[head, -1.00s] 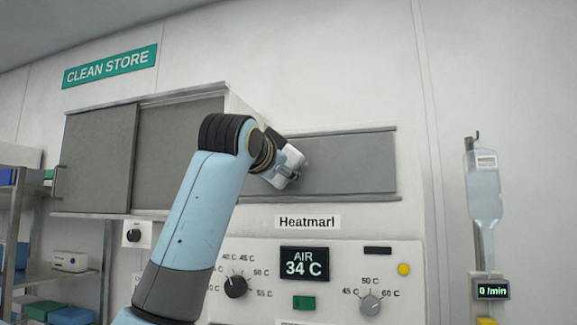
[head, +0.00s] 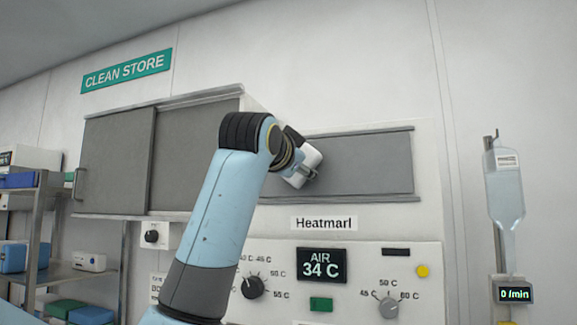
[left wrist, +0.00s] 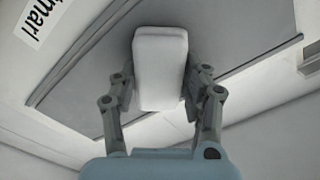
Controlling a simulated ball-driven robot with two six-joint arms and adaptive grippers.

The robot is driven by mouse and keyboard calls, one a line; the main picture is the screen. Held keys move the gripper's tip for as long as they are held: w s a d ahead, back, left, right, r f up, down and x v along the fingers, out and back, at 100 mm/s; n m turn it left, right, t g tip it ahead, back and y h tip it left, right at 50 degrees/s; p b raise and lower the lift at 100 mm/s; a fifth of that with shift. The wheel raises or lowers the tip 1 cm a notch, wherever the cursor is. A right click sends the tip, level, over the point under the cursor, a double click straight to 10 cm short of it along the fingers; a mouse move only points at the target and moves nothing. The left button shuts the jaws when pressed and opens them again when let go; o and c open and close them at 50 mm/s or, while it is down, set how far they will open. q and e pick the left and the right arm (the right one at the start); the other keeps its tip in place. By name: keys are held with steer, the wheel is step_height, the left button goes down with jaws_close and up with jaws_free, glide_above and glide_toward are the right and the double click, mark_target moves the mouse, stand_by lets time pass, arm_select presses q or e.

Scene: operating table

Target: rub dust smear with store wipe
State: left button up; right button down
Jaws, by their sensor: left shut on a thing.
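My left gripper (head: 301,174) is in front of the grey recessed panel (head: 368,165) above the Heatmarl label. In the left wrist view my left gripper (left wrist: 160,98) is shut on a white block-shaped wipe (left wrist: 160,55), with one finger on each side. The wipe's far end points toward the grey panel (left wrist: 95,85); I cannot tell whether it touches. In the head view, my arm and fingers partly cover the wipe (head: 312,157). I cannot make out a dust smear in either view. My right gripper is not in view.
A cabinet with grey sliding doors (head: 115,165) is left of my arm, under the CLEAN STORE sign (head: 126,71). The control panel with dials and an AIR 34 C display (head: 321,265) is below. A shelf rack (head: 32,240) stands left; an IV bag (head: 505,190) hangs right.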

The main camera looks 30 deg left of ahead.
mark_target(357, 163)
arm_select(q)
steer(key=shift+w+d, duration=0.45)
steer(key=shift+d, duration=1.4)
steer(key=shift+w+d, duration=0.4)
steer(key=shift+d, duration=1.4)
steer(key=shift+w+d, duration=0.45)
steer(key=shift+d, duration=1.4)
steer(key=shift+s+a, duration=0.55)
steer(key=shift+a, duration=1.85)
steer(key=shift+s+a, duration=0.6)
steer(key=shift+a, duration=1.85)
steer(key=shift+s+a, duration=0.55)
steer(key=shift+a, duration=1.85)
steer(key=shift+d, duration=0.1)
steer(key=shift+v, duration=2.85)
steer(key=shift+s, duration=0.1)
steer(key=v, duration=0.3)
steer(key=shift+f, duration=0.1)
